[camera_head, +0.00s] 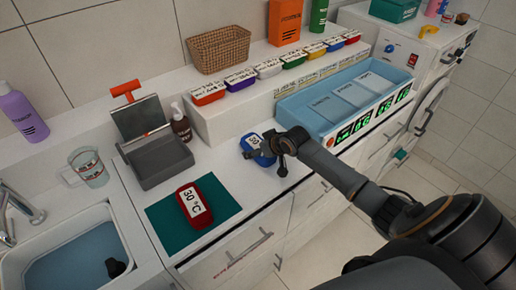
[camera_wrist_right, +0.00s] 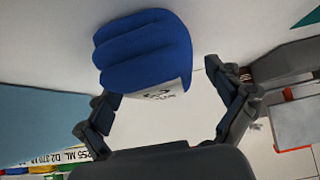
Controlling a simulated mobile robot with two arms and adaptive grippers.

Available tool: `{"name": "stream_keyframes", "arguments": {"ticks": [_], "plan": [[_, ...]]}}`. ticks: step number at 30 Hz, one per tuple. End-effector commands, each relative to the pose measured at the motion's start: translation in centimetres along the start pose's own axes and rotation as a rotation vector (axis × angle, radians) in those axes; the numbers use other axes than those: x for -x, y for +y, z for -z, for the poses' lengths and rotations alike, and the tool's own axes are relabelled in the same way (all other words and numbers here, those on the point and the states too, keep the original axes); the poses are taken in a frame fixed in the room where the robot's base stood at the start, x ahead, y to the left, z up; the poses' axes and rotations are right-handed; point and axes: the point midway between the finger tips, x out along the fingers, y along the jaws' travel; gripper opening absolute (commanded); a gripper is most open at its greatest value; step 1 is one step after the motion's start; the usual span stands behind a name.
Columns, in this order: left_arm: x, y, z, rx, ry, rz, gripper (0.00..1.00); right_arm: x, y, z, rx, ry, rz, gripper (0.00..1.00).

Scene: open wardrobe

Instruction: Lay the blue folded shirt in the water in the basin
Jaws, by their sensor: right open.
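The blue folded shirt (camera_head: 250,142) lies on the white counter, left of the blue tray, with a white label on it. My right gripper (camera_head: 275,152) is at its right side and partly hides it. In the right wrist view the blue shirt (camera_wrist_right: 145,50) is just beyond the fingers of my right gripper (camera_wrist_right: 160,84), which are spread apart with nothing held. I cannot tell whether a finger touches the shirt. The basin (camera_head: 124,227) at the lower left holds bluish water (camera_head: 75,268). My left gripper is not in view.
A red folded item (camera_head: 186,190) labelled 30 °C lies on a green mat (camera_head: 160,216) between shirt and basin. A grey container (camera_head: 160,167), a soap bottle (camera_head: 180,124) and a glass (camera_head: 89,168) stand behind. A small dark object (camera_head: 116,267) is in the basin.

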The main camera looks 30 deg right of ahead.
Motion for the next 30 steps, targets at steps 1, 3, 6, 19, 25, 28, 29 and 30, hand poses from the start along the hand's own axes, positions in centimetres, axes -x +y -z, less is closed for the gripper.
{"name": "stream_keyframes", "arguments": {"ticks": [1, 3, 6, 19, 25, 28, 29, 30], "plan": [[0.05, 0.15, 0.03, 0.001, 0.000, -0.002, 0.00, -0.42, 0.02, 0.09, -0.001, 0.001, -0.001, 0.93], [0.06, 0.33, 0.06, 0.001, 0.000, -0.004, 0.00, -0.75, -0.01, 0.02, 0.001, 0.000, -0.001, 0.93], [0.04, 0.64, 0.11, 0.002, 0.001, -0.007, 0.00, -0.88, -0.01, -0.04, 0.002, 0.000, -0.001, 0.93], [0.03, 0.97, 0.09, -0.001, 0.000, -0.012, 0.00, -0.82, 0.01, -0.04, 0.001, 0.000, -0.001, 0.34], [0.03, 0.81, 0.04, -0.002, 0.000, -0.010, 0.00, -0.81, 0.01, -0.02, 0.001, 0.001, -0.001, 0.28], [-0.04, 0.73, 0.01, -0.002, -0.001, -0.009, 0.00, -0.74, 0.02, 0.07, 0.002, 0.001, -0.001, 0.28], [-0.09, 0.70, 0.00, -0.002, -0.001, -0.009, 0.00, -0.67, 0.02, 0.16, 0.002, 0.002, -0.001, 0.28], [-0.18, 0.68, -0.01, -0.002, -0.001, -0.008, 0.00, -0.55, 0.03, 0.32, 0.002, 0.003, -0.001, 0.28]]}}
